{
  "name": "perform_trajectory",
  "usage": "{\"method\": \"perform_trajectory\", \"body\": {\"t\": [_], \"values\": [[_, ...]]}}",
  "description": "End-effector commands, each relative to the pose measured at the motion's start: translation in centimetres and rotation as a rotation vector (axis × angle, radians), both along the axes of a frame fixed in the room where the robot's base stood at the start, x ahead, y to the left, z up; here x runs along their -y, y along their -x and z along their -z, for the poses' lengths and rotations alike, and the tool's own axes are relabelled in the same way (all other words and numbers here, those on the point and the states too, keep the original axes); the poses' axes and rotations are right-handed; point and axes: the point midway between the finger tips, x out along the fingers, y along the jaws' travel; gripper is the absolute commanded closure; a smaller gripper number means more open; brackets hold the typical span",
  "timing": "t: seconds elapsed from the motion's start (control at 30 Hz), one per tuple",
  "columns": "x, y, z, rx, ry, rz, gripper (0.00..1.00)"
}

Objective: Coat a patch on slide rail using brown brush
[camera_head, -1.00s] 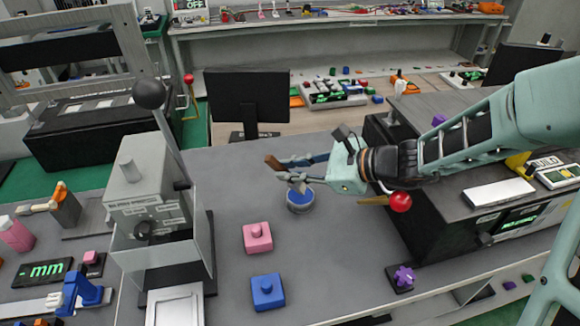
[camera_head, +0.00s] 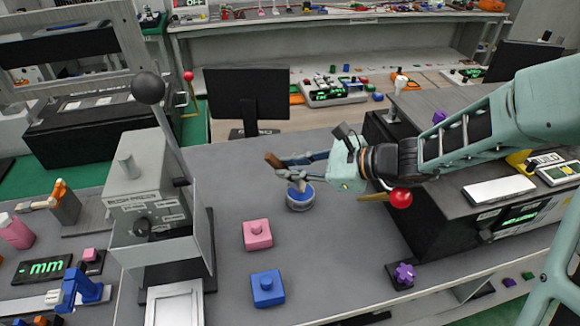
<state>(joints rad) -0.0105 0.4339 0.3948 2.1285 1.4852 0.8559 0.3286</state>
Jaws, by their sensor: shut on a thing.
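My gripper (camera_head: 286,167) is shut on a thin tool with a brown end (camera_head: 272,160), which looks like the brown brush. It is held roughly level, with a blue part lying back between the fingers and the wrist. The fingers partly hide it, and I cannot make out bristles. The gripper is just above a small round pot with blue contents (camera_head: 300,196); I cannot tell whether anything touches the pot. At the lower left, a blue slider sits on a pale rail (camera_head: 30,304), likely the slide rail, beside a green "mm" display (camera_head: 42,269).
A grey lever fixture (camera_head: 150,200) with a tall black-knobbed lever stands left of the pot. A pink block (camera_head: 257,234) and a blue block (camera_head: 267,289) lie in front. A black box fixture (camera_head: 425,225) stands right.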

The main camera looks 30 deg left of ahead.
Motion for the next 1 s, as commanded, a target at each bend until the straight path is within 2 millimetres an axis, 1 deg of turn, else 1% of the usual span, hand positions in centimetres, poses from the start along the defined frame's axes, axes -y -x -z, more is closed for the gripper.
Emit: {"method": "perform_trajectory", "body": {"t": [0.77, 1.0], "values": [[-0.01, 0.00, 1.02, 0.000, 0.000, 0.000, 1.00], [0.01, 0.00, 0.97, 0.000, 0.000, 0.000, 1.00]]}}
